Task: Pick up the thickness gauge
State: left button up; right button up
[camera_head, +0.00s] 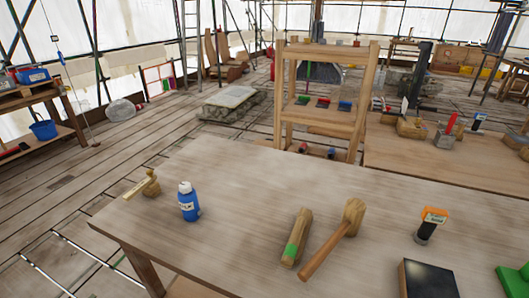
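No thing in view is plainly marked as the thickness gauge. An orange-headed device (432,215) with a pale label or display and a dark lower part stands on the near wooden table (240,240), toward the right; it may be the gauge. A small tan wooden tool (148,185) with a pale flat arm is near the table's far left corner; I cannot tell what it is. Neither of my grippers is in view.
On the table are a blue bottle (188,202), a green-banded wooden block (297,238), a wooden mallet (335,238), a dark flat box (428,280) and a green object (515,281). A wooden rack (284,95) stands behind. The table's left-centre is clear.

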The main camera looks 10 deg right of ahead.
aim_at(431, 216)
jog(key=z, duration=1.65)
